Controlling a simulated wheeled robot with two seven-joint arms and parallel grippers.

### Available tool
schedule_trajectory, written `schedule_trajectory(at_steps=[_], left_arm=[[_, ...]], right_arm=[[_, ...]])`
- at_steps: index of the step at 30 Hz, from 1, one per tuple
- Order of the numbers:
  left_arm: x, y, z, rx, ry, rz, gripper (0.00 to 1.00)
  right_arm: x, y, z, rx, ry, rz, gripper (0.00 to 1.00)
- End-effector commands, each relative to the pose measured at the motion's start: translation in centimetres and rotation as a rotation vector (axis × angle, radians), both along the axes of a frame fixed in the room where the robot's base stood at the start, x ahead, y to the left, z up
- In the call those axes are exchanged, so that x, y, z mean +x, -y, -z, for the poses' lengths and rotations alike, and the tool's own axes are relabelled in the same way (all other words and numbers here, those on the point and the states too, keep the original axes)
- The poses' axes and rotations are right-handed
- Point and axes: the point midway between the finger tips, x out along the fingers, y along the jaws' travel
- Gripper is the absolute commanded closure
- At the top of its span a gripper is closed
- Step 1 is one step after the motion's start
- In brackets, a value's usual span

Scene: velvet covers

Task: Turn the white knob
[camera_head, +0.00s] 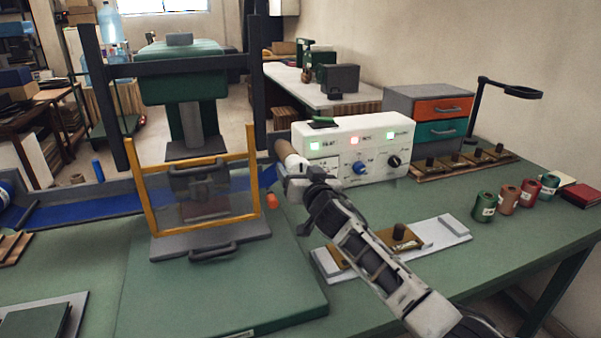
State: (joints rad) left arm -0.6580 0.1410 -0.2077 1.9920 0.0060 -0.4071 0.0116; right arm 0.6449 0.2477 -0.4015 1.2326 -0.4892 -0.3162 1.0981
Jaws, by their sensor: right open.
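I cannot clearly make out a white knob; my right gripper covers the lower left part of the panel. My right gripper (292,164) is open at the box's left end, its arm reaching in from the lower right. Whether it touches the box cannot be told. My left gripper is not in view.
The press with its yellow-framed guard (194,202) stands just left of my gripper. A white tray (455,231) lies under and right of my arm. Thread spools (484,207) and a drawer unit (428,112) stand to the right. Bare green bench lies in the right foreground.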

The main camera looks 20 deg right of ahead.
Motion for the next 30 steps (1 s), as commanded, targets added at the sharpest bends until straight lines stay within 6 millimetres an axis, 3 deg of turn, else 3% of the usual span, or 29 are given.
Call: schedule_trajectory(at_steps=[8, 12, 13, 23, 30], left_arm=[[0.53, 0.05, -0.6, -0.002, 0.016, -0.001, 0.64], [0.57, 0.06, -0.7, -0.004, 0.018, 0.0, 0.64], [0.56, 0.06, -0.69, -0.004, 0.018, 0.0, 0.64], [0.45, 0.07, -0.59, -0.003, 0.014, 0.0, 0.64], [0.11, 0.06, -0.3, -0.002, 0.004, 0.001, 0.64]], right_arm=[[0.07, -0.03, 0.0, 0.0, 0.0, -0.001, 0.28], [0.06, -0.02, 0.01, 0.0, 0.0, 0.0, 0.66], [0.05, -0.02, 0.01, 0.0, 0.0, 0.0, 0.7], [0.04, -0.03, 0.01, -0.032, 0.001, -0.001, 0.69], [0.04, -0.06, -0.01, -0.161, 0.006, -0.001, 0.69]])
